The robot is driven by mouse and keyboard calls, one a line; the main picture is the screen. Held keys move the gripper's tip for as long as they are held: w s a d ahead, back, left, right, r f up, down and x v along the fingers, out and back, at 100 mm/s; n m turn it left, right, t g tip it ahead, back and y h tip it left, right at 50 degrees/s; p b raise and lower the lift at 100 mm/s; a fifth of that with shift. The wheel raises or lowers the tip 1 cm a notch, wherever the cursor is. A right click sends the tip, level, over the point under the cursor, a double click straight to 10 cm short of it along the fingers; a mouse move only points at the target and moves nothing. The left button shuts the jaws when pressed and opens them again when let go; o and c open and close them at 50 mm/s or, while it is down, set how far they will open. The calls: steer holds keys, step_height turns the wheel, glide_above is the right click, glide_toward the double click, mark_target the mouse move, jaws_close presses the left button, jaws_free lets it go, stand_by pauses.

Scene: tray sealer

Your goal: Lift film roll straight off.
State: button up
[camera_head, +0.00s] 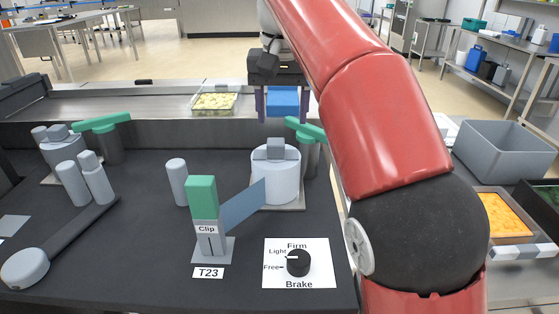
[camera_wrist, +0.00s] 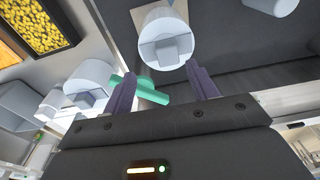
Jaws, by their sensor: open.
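The film roll (camera_head: 275,182) is a pale cylinder with a grey block on top, standing upright on a small plate. A blue film strip (camera_head: 244,204) runs from its side to the green-topped clip post (camera_head: 202,200). A green lever (camera_head: 306,129) on a dark post stands just behind the roll. My gripper (camera_head: 283,115) is open, with purple fingers above and slightly behind the roll, apart from it. A blue block shows between the fingers; I cannot tell what it belongs to. In the wrist view the roll (camera_wrist: 165,38) lies ahead of the fingertips, with the lever (camera_wrist: 140,88) between them.
A brake knob (camera_head: 298,262) sits at the front; its setting is hard to read. A second roll with a green lever (camera_head: 102,122) stands at left, beside pale rollers (camera_head: 83,180). A food tray (camera_head: 214,103) lies behind. A grey bin (camera_head: 503,150) is at right.

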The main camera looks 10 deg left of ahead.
mark_target(276, 142)
steer(key=shift+a+f, duration=0.2)
steer(key=shift+a, duration=0.25)
steer(key=shift+w+a+f, duration=0.1)
steer(key=shift+f, duration=0.3)
steer(key=f, duration=0.2)
steer(key=f+b, duration=0.1)
steer(key=f, duration=0.1)
steer(key=f+b, duration=0.1)
steer(key=f, duration=0.1)
steer(key=shift+w+a+f, duration=0.2)
steer(key=shift+w, duration=0.2)
jaws_close()
